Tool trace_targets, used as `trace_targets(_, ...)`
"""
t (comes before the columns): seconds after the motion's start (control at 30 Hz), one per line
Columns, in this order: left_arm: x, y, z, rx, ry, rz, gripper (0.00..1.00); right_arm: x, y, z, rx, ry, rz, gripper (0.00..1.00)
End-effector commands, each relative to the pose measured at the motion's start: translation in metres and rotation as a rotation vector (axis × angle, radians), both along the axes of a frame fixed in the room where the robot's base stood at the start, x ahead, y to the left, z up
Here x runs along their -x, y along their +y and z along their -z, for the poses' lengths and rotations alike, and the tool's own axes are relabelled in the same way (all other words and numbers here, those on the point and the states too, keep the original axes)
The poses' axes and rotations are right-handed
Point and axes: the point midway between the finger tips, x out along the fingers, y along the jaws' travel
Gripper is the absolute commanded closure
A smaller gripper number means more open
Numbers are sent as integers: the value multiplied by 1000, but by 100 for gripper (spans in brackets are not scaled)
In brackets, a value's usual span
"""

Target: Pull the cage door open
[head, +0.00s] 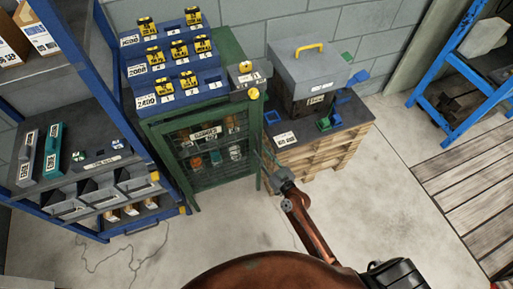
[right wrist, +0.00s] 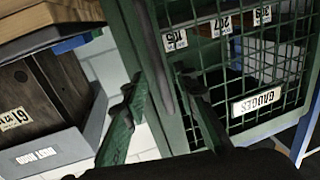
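The green cage (head: 150,150) stands against the wall. Its wire-mesh door (head: 207,172), with a "GAUGES" label, looks shut, and several jars show behind the mesh. The door also shows close up and tilted in the right wrist view (right wrist: 240,75). My right gripper (head: 268,163) is at the door's right edge. In the right wrist view its two fingers (right wrist: 160,82) stand apart, one on each side of a dark upright bar that looks like the door's handle. I cannot tell whether they touch it. My left gripper is not in view.
A blue shelf rack (head: 130,165) with bins stands left of the cage. Blue trays (head: 215,87) with yellow-topped items are on top of the cage. The floor before the door is clear.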

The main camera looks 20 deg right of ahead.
Motion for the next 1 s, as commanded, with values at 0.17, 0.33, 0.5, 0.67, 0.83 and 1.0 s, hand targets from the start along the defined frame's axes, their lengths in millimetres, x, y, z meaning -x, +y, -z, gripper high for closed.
trace_targets(0.17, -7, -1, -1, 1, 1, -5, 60, -25, 5, 1, -2, 1, 1, 74)
trace_targets(0.33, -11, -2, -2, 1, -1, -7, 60, -35, 7, 2, 0, 3, 1, 74)
trace_targets(0.5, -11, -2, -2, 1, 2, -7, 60, -36, 7, 2, 1, 3, 1, 74)
trace_targets(0.67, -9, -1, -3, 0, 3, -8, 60, -36, 7, 2, 0, 3, 0, 78)
trace_targets(0.83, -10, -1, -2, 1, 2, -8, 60, -36, 7, 2, 0, 3, 0, 90)
trace_targets(1.0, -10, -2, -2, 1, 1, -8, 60, -36, 7, 2, 0, 3, 0, 100)
